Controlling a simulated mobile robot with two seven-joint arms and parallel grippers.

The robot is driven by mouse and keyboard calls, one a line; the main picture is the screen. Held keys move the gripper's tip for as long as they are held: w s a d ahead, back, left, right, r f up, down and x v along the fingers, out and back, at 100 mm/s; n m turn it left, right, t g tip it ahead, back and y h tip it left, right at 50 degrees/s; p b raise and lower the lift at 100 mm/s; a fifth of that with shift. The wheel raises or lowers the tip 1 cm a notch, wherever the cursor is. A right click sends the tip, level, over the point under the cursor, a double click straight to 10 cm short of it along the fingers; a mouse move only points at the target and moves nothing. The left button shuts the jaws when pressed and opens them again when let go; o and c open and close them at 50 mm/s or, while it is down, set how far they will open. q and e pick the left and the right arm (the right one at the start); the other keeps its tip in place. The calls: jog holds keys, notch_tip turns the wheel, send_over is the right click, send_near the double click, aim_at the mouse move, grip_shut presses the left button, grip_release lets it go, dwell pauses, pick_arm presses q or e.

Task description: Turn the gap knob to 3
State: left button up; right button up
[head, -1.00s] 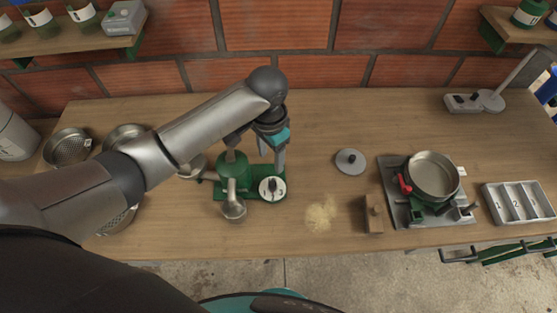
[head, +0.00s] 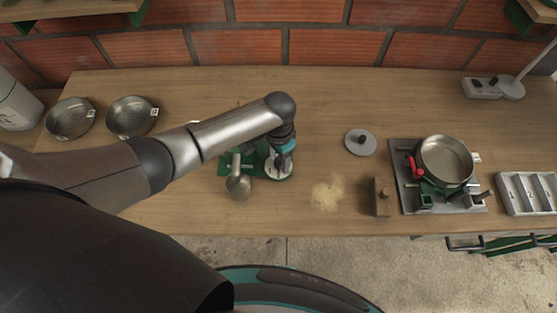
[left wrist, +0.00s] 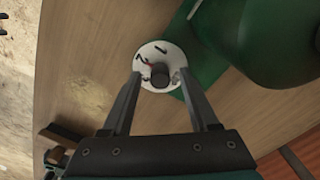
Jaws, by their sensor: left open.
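The gap knob (left wrist: 160,75) is a dark round knob on a white dial (left wrist: 152,49) with black digits. A 1 and a 2 are legible; a small red mark lies by the knob, and its exact setting is unclear. In the head view the dial (head: 275,174) sits on the green pulper base (head: 225,168), partly hidden by my left gripper (head: 284,158). In the left wrist view my left gripper (left wrist: 160,72) is open, one finger on each side of the knob; I cannot tell whether they touch it. My right gripper is not in view.
A metal cup (head: 238,187) stands just left of the dial. Grounds (head: 328,194), a grey disc (head: 360,142) and a wooden block (head: 382,197) lie to the right. A pan (head: 446,160) stands farther right. Two sieves (head: 70,118) are on the left. The table behind is clear.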

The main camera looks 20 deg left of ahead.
pick_arm(q)
jog(key=shift+f, duration=0.5)
grip_shut()
dwell(0.3)
